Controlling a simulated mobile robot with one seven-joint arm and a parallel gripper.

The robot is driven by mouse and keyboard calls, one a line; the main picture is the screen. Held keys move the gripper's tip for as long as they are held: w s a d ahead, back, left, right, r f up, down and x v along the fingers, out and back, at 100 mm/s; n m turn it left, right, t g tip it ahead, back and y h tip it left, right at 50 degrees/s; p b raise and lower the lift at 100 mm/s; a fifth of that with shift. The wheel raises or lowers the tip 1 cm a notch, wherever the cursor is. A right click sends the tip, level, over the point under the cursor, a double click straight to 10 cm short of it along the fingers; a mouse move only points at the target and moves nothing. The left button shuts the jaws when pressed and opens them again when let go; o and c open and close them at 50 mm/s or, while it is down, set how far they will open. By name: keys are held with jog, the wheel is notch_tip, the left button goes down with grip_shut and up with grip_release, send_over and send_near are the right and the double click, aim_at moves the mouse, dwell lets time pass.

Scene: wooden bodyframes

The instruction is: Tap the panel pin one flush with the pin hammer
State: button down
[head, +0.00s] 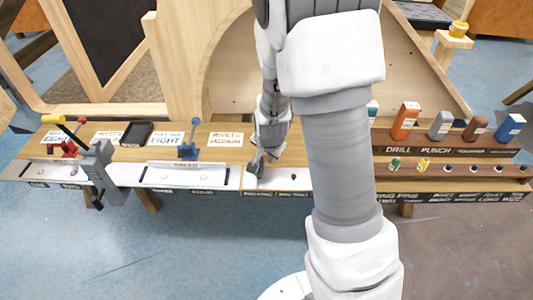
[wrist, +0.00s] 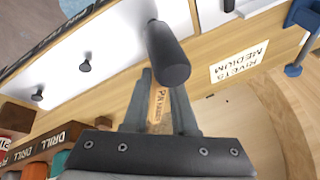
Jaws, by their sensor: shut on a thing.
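My gripper (wrist: 160,80) is shut on the pin hammer (wrist: 170,60), whose dark cylindrical head shows just beyond the fingertips in the wrist view. The head lies over the white board (wrist: 112,45); I cannot tell whether it touches the board or a pin. Two dark pins stand up from the board, a nearer one (wrist: 84,66) and a farther one (wrist: 37,95). I cannot tell which pin is panel pin one, and one may be hidden behind the hammer head. In the head view my gripper (head: 258,165) is low over the bench front, left of a dark pin (head: 293,177).
A blue clamp-like tool (head: 189,148) and a red toggle tool (head: 69,148) stand on the bench to the left. Coloured bottles (head: 406,120) stand in a rack at the right. A curved wooden frame (head: 220,60) rises behind. My arm hides part of the bench.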

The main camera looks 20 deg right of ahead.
notch_tip(320, 180, down, 2)
jog(key=shift+f+b, duration=0.1)
jog(key=shift+b, duration=0.35)
jog(key=shift+s+f, duration=0.1)
jog(key=shift+s, duration=0.1)
notch_tip(320, 180, up, 5)
jog(key=p, duration=0.4)
jog(key=shift+w, duration=0.2)
